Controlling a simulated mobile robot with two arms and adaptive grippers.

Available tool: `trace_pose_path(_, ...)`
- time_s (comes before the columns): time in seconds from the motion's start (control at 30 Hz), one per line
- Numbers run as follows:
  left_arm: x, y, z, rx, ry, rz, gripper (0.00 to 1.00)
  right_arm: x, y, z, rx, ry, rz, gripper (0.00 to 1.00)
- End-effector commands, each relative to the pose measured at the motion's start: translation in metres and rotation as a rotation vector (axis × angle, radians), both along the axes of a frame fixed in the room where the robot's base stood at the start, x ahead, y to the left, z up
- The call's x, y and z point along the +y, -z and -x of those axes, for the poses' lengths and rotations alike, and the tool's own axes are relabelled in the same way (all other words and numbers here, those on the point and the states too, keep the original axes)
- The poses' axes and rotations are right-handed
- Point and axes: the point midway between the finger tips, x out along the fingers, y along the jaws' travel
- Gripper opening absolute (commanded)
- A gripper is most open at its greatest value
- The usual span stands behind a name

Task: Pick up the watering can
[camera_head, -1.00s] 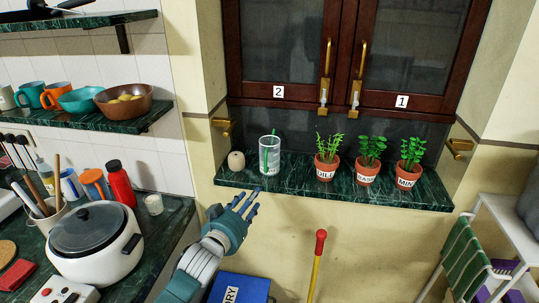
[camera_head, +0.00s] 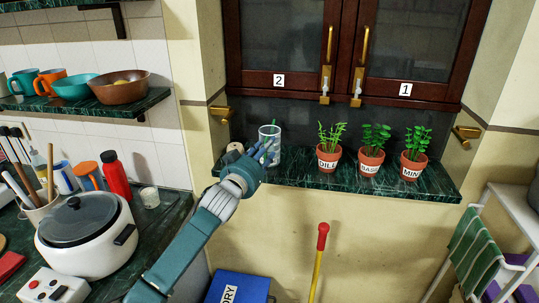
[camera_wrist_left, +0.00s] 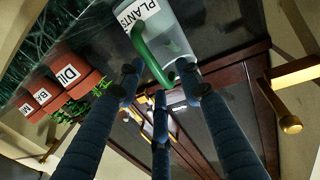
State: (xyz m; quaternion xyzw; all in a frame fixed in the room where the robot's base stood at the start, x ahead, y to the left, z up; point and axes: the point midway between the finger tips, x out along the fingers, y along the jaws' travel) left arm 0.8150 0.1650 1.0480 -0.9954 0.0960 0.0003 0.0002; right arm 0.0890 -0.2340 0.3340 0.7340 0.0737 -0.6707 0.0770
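The watering can is a clear grey cylinder (camera_head: 269,134) on the left part of the dark green marble sill (camera_head: 300,174). In the left wrist view the can (camera_wrist_left: 178,35) bears a "PLANTS" label and a curved green part (camera_wrist_left: 148,52). My left gripper (camera_head: 264,152) is at the can's front in the head view and hides its lower part. In the left wrist view its fingers (camera_wrist_left: 160,80) are extended and spread, with the green part between them. I cannot tell whether they touch it. My right gripper is not in view.
Potted plants labelled dill (camera_head: 328,158), basil (camera_head: 371,161) and mint (camera_head: 413,159) stand right of the can. A small beige object (camera_head: 234,148) is just left of it. Cupboard doors (camera_head: 287,48) hang above. A white cooker (camera_head: 87,240) stands on the left counter.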

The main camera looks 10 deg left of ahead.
Motion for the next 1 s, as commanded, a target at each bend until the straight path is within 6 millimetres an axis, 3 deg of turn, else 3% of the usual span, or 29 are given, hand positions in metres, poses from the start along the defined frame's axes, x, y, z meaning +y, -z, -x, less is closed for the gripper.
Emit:
trace_pose_path(0.13, -0.0023, 0.0002, -0.011, -0.001, 0.001, 0.0, 0.36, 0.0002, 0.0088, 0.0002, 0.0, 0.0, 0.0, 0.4)
trace_pose_path(0.37, -0.0026, -0.0012, -0.0115, 0.0, 0.001, 0.001, 0.36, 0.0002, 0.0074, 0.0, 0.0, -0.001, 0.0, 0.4)
trace_pose_path(0.5, -0.0026, -0.0011, -0.0114, 0.0, 0.001, 0.001, 0.08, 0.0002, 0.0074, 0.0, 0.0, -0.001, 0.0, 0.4)
trace_pose_path(0.57, -0.0027, -0.001, -0.0113, 0.0, 0.001, 0.001, 0.0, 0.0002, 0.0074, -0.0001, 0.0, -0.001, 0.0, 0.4)
trace_pose_path(1.0, -0.0029, -0.0032, -0.0113, -0.004, 0.001, 0.002, 0.0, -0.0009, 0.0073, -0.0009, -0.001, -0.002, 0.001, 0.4)
